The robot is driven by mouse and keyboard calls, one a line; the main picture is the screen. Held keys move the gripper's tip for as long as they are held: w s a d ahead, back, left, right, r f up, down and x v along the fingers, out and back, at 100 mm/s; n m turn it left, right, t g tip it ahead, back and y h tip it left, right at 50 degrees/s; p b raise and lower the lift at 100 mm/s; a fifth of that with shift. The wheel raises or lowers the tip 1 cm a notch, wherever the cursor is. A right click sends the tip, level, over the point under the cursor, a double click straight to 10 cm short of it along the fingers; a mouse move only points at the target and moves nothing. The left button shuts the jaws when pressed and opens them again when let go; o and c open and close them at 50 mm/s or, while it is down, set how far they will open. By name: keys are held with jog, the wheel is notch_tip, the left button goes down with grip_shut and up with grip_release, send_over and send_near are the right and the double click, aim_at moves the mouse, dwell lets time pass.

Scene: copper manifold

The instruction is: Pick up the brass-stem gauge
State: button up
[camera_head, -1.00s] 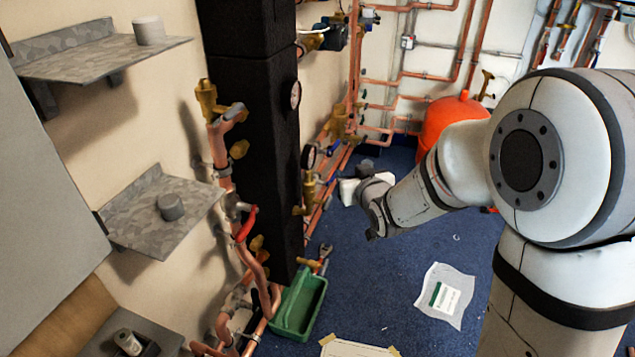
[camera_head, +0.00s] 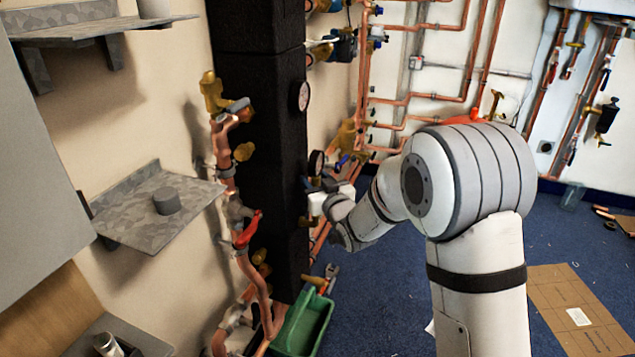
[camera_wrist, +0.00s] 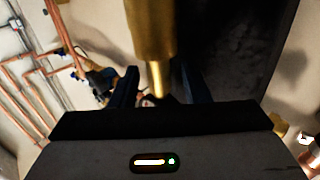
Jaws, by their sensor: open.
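The brass-stem gauge (camera_head: 316,163) shows its dark round dial beside the black column in the head view. Its stem is mostly hidden there behind my gripper (camera_head: 312,189), which is level with it just below the dial. In the wrist view, the brass stem (camera_wrist: 152,35) fills the top middle, wide above and narrower below. My gripper (camera_wrist: 157,88) is open, with one dark finger on each side of the narrower brass part. I cannot tell whether either finger touches it.
The black column (camera_head: 262,150) stands close to the gripper. Another gauge (camera_head: 300,96) sits higher on it. Copper pipes and a red lever (camera_head: 247,228) are on its left. A green tray (camera_head: 303,325) lies below.

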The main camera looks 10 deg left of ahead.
jog(key=shift+w+a, duration=0.1)
jog(key=c, duration=0.5)
jog(key=shift+w, duration=0.1)
jog(key=shift+c, duration=0.5)
grip_shut()
jog(key=shift+r, duration=0.1)
